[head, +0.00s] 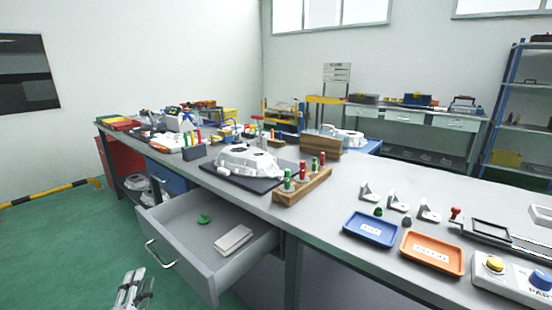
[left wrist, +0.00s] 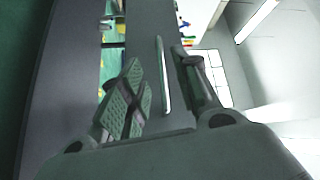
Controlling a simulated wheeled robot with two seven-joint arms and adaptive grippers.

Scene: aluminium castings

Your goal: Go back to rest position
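My left gripper (head: 133,285) is low at the front left in the head view, in front of the open drawer (head: 262,246) and apart from it. In the left wrist view its two fingers (left wrist: 158,72) stand apart with nothing held between them. A pale bar, which looks like the drawer handle (head: 160,254), shows beyond the fingers in the left wrist view (left wrist: 163,75). The drawer holds a green piece (head: 204,219) and a light grey block (head: 233,239). My right gripper is in neither view.
The workbench (head: 340,190) carries a white casting (head: 247,160) on a dark mat, a wooden block (head: 302,186) with red and green pieces, a blue tray (head: 370,229) and an orange tray (head: 432,252). Green floor (head: 70,250) is free at the left.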

